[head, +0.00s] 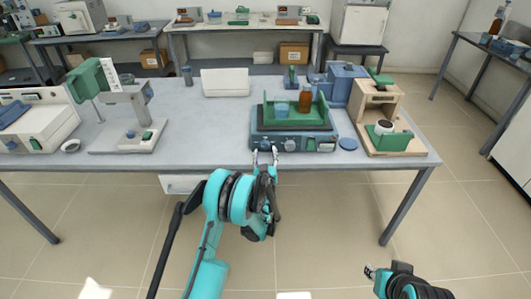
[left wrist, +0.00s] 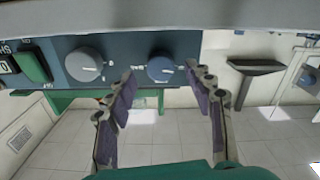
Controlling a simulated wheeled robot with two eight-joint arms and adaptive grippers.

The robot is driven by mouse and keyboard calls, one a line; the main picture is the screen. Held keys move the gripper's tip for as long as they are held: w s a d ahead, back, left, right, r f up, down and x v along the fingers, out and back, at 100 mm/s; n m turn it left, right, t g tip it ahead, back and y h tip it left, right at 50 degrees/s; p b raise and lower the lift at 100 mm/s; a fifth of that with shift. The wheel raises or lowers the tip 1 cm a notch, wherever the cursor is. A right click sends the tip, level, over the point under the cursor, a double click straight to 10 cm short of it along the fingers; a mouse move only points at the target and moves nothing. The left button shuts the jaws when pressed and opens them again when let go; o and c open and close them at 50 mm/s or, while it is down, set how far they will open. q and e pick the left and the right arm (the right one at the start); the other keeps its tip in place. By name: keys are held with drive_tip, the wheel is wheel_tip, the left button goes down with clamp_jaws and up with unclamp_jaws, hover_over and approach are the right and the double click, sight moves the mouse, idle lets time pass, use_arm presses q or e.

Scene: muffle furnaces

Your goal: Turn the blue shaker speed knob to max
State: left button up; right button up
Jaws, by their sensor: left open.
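The blue shaker (head: 322,134) stands at the front edge of the table, with a green tray (head: 319,121) on top. Its front panel carries a blue knob (left wrist: 161,68) and a grey knob (left wrist: 85,65). In the head view the blue knob (head: 265,145) is left of the grey one (head: 290,145). My left gripper (head: 264,157) is open in front of the blue knob. In the left wrist view its fingers (left wrist: 160,78) are spread to either side of that knob; contact is not clear. My right gripper (head: 370,271) is low at the lower right, away from the table.
A brown bottle (head: 305,98) and a blue beaker (head: 281,110) are on the shaker's tray. A wooden stand (head: 381,110) is to the right, a grey stand with a platform (head: 133,127) to the left. The floor before the table is clear.

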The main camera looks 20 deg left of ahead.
sight(265, 147)
use_arm(q)
drive_tip(key=shift+b+x, duration=0.3)
drive_tip(key=shift+x, duration=1.3)
drive_tip(key=shift+r, duration=0.1)
drive_tip(key=c, duration=1.2)
drive_tip(key=shift+o, duration=0.2)
